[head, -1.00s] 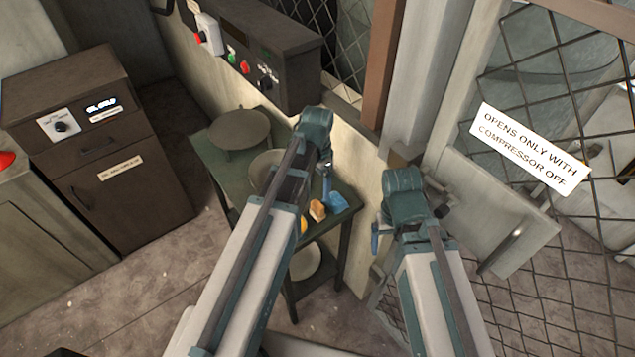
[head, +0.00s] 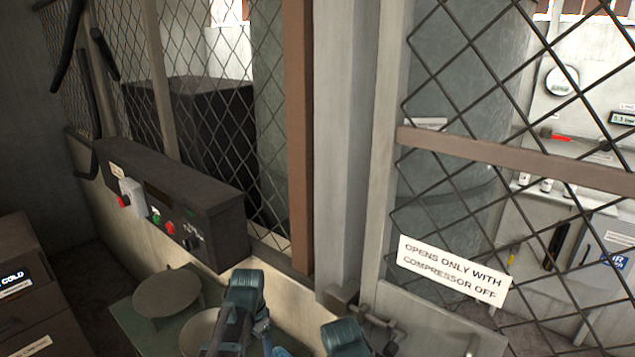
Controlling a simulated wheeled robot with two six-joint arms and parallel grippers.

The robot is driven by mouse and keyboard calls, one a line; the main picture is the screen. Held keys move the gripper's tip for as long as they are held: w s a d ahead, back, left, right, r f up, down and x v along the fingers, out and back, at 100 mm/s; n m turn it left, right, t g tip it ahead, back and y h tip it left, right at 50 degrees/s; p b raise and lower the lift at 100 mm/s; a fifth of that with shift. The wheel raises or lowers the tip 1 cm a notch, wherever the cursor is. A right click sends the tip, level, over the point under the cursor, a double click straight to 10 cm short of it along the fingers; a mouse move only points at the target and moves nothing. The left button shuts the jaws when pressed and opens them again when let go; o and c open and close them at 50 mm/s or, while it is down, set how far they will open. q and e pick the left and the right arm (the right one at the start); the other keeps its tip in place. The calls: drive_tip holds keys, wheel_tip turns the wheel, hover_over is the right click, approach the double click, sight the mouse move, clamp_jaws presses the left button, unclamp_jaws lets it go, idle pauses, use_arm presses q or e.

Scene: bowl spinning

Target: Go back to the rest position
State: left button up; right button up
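My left arm (head: 243,302) comes up from the bottom edge in front of the small green table (head: 129,319). Its gripper is mostly hidden behind the arm's wrist, with only a bluish part showing below it. My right arm (head: 345,338) shows only its teal top at the bottom edge, left of the gate latch. Its gripper is out of the picture. Neither arm visibly touches anything, though the crop at the bottom hides much.
A round grey disc (head: 167,292) and a bowl (head: 198,333) are on the green table. A control box (head: 172,205) with buttons is on the wall above. A mesh gate with a white sign (head: 454,269) stands at right. A dark cabinet (head: 22,290) is at left.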

use_arm(q)
wheel_tip(320, 180, down, 9)
drive_tip(key=b, duration=0.8)
drive_tip(key=shift+f, duration=0.2)
use_arm(e)
wheel_tip(320, 180, down, 9)
drive_tip(key=shift+f, duration=0.2)
use_arm(q)
drive_tip(key=shift+r, duration=0.1)
use_arm(e)
drive_tip(key=shift+r, duration=0.15)
